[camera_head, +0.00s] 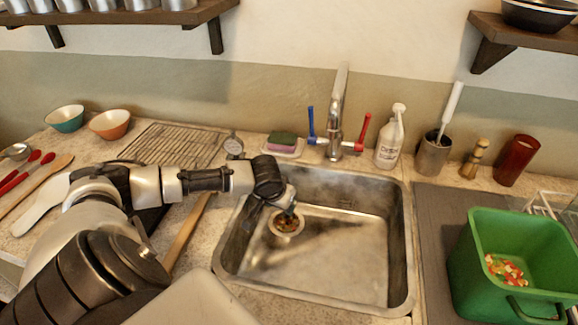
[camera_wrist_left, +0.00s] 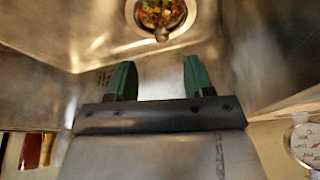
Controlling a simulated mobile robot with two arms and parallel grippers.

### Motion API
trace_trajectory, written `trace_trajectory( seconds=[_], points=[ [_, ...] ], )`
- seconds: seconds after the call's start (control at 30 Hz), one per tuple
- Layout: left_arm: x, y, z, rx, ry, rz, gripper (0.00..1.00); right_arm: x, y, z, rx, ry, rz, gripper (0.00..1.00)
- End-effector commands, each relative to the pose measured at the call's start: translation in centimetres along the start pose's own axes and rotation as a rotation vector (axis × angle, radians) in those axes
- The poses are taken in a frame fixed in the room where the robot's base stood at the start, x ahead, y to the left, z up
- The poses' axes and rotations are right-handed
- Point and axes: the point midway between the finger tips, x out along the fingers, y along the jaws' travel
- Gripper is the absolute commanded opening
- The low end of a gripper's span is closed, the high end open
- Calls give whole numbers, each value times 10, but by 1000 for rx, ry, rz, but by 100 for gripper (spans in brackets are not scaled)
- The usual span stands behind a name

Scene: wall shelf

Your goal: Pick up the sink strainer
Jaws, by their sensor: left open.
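The sink strainer (camera_head: 287,226) sits at the drain in the sink basin, near the basin's back left. It has a pale metal rim and holds colourful food scraps. In the left wrist view the strainer (camera_wrist_left: 160,14) shows at the top, cut off by the frame edge, with a small round tab on its near rim. My left gripper (camera_head: 290,208) reaches down into the sink just above and behind the strainer. In the left wrist view its two green fingertips (camera_wrist_left: 160,78) are apart with nothing between them, short of the strainer. My right gripper is not in view.
The steel sink (camera_head: 345,262) has walls close to my left arm. A faucet (camera_head: 337,115) with blue and red handles stands behind it. A sponge (camera_head: 282,140) and soap bottle (camera_head: 390,140) are on the back ledge. A green bin (camera_head: 480,270) with scraps stands at right.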

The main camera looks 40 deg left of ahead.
Motion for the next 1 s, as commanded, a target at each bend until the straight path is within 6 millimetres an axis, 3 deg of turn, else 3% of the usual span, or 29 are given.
trace_trajectory(
  seconds=[0.1,0.37,0.6,0.9,1.0],
  points=[
    [19,0,0,-1,-1,0,52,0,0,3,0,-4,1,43],
    [40,0,-2,1,0,0,52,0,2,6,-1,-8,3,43],
    [75,-2,-3,1,0,0,52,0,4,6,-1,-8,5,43],
    [82,-2,-3,4,0,-1,52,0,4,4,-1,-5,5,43],
    [82,-2,-3,4,0,-1,40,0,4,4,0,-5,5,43]
  ],
)
